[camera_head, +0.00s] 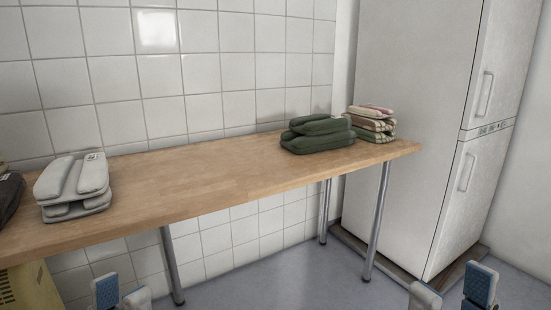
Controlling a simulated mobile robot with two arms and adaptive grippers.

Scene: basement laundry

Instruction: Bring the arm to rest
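My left gripper (121,293) shows only by its fingertips at the bottom edge, left of centre. Its two fingers stand apart with nothing between them. My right gripper (452,290) shows at the bottom right, its fingers wide apart and empty. Both are low in the picture, in front of the wooden table (190,178), and neither touches anything that I can see. The rest of both arms is out of view.
On the table lie a grey folded stack (73,188), a dark green folded stack (318,135) and a striped folded stack (373,123). A dark item (9,197) is cut off at left. A white fridge (420,130) stands right. Floor (290,272) is clear between metal legs.

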